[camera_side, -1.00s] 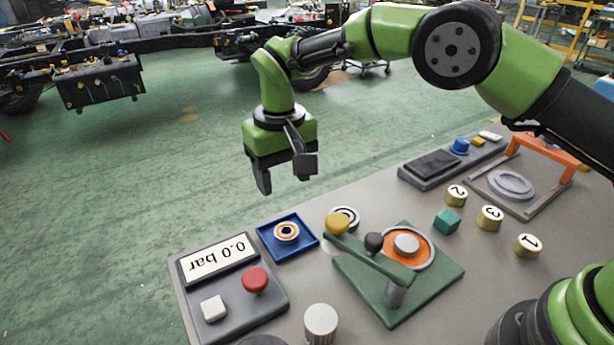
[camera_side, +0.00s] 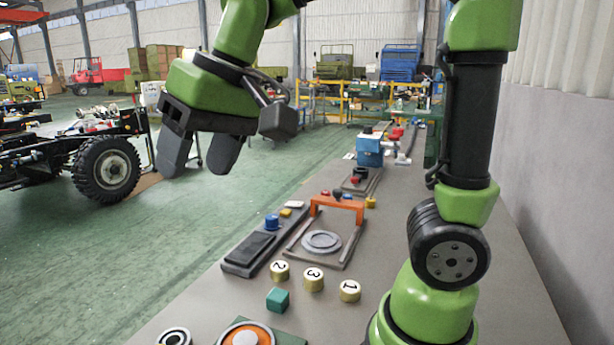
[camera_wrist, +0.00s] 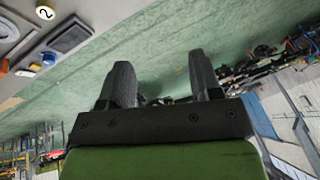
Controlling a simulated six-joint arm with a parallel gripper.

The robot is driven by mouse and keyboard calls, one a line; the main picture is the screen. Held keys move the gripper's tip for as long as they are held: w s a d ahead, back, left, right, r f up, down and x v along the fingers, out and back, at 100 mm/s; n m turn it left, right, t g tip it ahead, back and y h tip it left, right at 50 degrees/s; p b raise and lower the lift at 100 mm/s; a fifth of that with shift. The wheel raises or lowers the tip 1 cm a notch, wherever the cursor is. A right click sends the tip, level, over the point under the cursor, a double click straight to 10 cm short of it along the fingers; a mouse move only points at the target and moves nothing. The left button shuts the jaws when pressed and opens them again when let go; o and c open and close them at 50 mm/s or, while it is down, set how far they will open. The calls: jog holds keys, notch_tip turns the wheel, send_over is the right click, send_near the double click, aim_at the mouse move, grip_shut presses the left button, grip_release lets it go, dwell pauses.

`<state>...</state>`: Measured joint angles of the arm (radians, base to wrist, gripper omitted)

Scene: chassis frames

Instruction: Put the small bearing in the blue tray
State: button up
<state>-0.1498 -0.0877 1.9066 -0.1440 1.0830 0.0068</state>
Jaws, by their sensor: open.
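My gripper (camera_side: 198,162) hangs high at the upper left of the side view, its two dark fingers apart with nothing between them. In the wrist view its fingers (camera_wrist: 161,75) are also spread and empty, over green floor. A black-and-white ringed round part (camera_side: 173,338), possibly a bearing, is cut by the bottom edge of the side view, well below my gripper. An orange disc with a pale centre (camera_side: 245,337) is beside it on a green plate, also cut off. The blue tray is outside both current views.
On the bench are a teal cube (camera_side: 278,299), numbered brass-coloured cylinders (camera_side: 313,279), a frame with an orange handle (camera_side: 337,205) and a grey panel (camera_side: 255,247) with a blue knob (camera_side: 271,222). The wrist view shows the bench at upper left. Open floor lies left of the bench.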

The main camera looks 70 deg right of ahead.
jog(key=s+d+f+m+t, duration=0.1)
jog(key=s+d+f+t, duration=0.1)
jog(key=s, duration=1)
jog(key=shift+d+m+t, duration=0.3)
jog(key=shift+d+t, duration=0.1)
jog(key=shift+d, duration=0.25)
